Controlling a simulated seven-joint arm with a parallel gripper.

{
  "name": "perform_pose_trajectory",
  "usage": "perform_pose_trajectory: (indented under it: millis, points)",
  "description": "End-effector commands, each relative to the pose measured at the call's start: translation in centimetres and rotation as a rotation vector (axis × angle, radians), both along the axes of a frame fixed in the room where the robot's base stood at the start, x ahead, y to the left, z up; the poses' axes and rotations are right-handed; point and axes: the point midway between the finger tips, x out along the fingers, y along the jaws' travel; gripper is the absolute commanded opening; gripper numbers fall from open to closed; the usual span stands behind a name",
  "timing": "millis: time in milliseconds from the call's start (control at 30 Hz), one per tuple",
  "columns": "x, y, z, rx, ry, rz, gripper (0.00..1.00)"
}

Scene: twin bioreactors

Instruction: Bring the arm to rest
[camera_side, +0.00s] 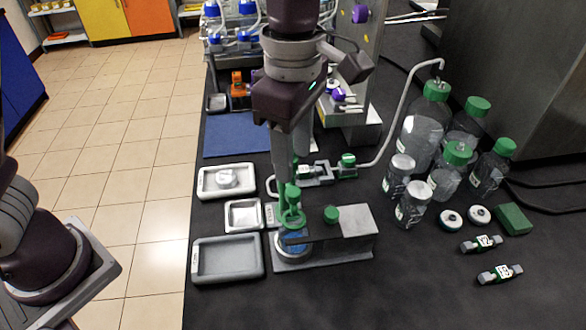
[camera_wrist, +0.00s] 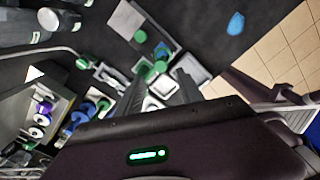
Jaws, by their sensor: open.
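My gripper (camera_side: 292,168) points down over the bench, with its two long grey fingers apart; they also show spread in the wrist view (camera_wrist: 160,80). Below the fingertips, a green-topped part (camera_side: 292,197) stands over a small round vessel with blue contents (camera_side: 292,240). The vessel is at the left end of a grey block (camera_side: 355,222) with a green knob (camera_side: 331,214). In the wrist view, green parts (camera_wrist: 161,58) show between and beyond the fingers. I see nothing held; whether a finger touches the green part is unclear.
Shallow trays (camera_side: 228,275) lie left of the block. A fitting with tubing (camera_side: 318,172) sits close behind the fingers. Green-capped bottles (camera_side: 425,125) stand at right, near small labelled clamps (camera_side: 500,274). The front of the bench is clear.

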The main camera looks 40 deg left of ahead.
Motion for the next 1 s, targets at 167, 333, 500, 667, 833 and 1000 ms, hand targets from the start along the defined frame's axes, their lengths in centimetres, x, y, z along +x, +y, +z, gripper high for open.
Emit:
perform_pose_trajectory:
  millis: [167, 333, 500, 667, 833, 1000]
  points:
    - [0.0, 0.0, 0.4, 0.001, 0.0, 0.0, 0.44]
    - [-0.1, 0.4, 0.7, -0.007, -0.003, -0.017, 0.44]
    - [-3.1, 7.1, 5.6, -0.086, -0.116, -0.406, 0.44]
    - [-10.3, 14.0, 8.1, 0.034, -0.332, -1.04, 0.44]
    - [-15.8, 17.3, 6.5, 0.311, -0.388, -1.523, 0.44]
    - [-17.4, 18.1, 5.3, 0.431, -0.36, -1.696, 0.44]
